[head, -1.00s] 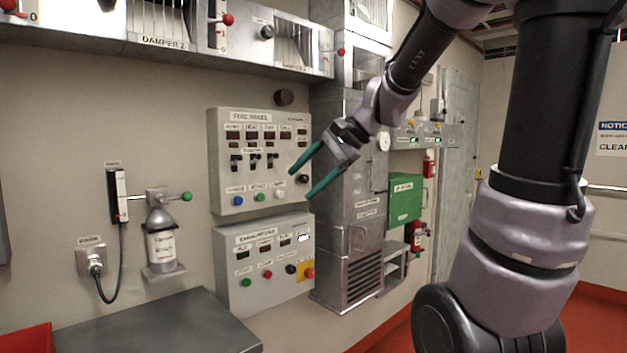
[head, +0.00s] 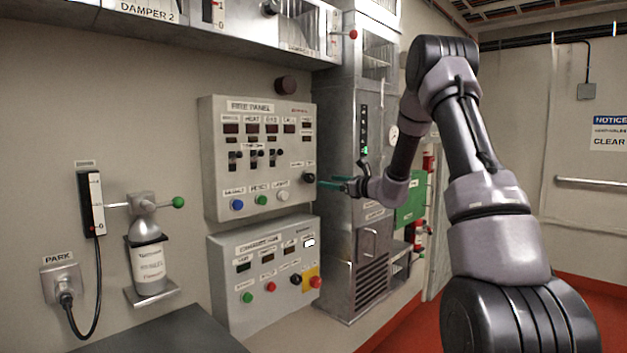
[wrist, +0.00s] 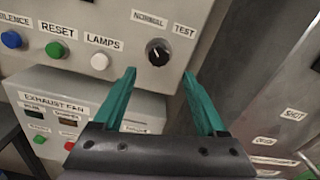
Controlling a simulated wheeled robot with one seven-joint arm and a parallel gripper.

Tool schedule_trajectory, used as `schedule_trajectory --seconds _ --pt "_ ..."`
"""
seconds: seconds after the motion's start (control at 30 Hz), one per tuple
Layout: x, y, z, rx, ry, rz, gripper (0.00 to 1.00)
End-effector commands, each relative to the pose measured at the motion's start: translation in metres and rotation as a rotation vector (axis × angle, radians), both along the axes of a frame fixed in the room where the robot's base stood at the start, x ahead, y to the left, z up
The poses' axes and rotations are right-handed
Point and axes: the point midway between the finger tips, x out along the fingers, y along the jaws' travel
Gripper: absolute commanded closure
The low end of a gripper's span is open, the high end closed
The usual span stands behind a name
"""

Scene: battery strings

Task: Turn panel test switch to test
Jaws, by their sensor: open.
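The fire panel (head: 264,108) is a grey wall box with displays, toggles and coloured buttons. Its test switch is a black rotary knob (wrist: 158,52) at the panel's lower right, between the labels NORMAL and TEST; the knob also shows in the head view (head: 308,178). The white mark on the knob points up and left, toward NORMAL. My gripper (wrist: 160,85) is open and empty, with teal fingers. In the wrist view its fingertips lie just below the knob, one to each side. In the head view my gripper (head: 332,184) is right of the knob; contact cannot be told.
The exhaust fan panel (head: 262,268) is directly below. A white LAMPS button (wrist: 99,61) sits left of the knob, beside the left finger. A metal cabinet (head: 371,240) stands close on the right. A bottle (head: 148,262) hangs on the left wall.

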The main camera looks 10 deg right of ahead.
Motion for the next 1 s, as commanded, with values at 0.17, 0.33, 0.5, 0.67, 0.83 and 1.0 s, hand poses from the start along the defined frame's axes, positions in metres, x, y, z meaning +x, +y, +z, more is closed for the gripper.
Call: schedule_trajectory --seconds 0.17,0.33,0.5,0.67,0.83,1.0 --pt "0.027 0.022 -0.001 -0.001 0.0 0.004 0.26" --pt "0.052 0.04 0.0 -0.003 0.0 0.004 0.26" --pt "0.069 0.052 0.0 -0.002 0.001 0.004 0.26" --pt "0.074 0.056 0.0 -0.003 0.001 0.003 0.26" --pt "0.075 0.056 0.0 -0.002 0.001 0.003 0.26" --pt "0.075 0.056 0.0 -0.003 0.001 0.003 0.64"
